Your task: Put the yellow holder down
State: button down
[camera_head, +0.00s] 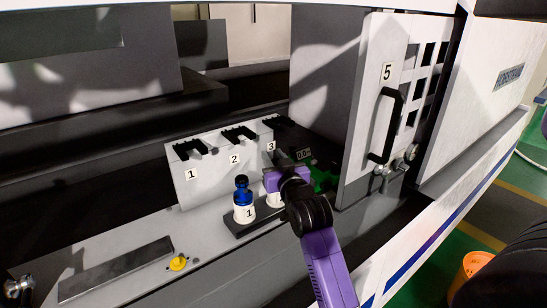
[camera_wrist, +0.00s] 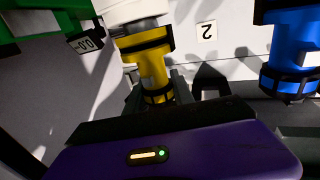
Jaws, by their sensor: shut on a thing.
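The yellow holder (camera_wrist: 153,68) is between the fingers of my gripper (camera_wrist: 156,92) in the wrist view. My gripper is shut on it. A white cup-like part (camera_wrist: 122,10) is at the holder's end, at the top of that view. In the head view my purple gripper (camera_head: 272,180) is over the right part of a dark stand (camera_head: 262,222) and hides the yellow of the holder. A white part (camera_head: 274,200) shows just below the gripper. I cannot tell whether it touches the stand.
A blue holder (camera_head: 242,186) in a white base marked 1 stands close left of my gripper. It also shows in the wrist view (camera_wrist: 292,55). Behind is a white rack (camera_head: 215,172) with black forks. A green device (camera_head: 322,180) and door handle (camera_head: 386,125) are at right.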

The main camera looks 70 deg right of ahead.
jog(key=shift+f+b, duration=0.4)
jog(key=shift+f, duration=0.1)
jog(key=c, duration=1.1)
grip_release()
jog(key=shift+f, duration=0.1)
jog(key=shift+r, duration=0.3)
jog(key=v, duration=0.4)
jog(key=b+v, duration=0.1)
jog(key=v, duration=0.7)
jog(key=shift+r, duration=0.35)
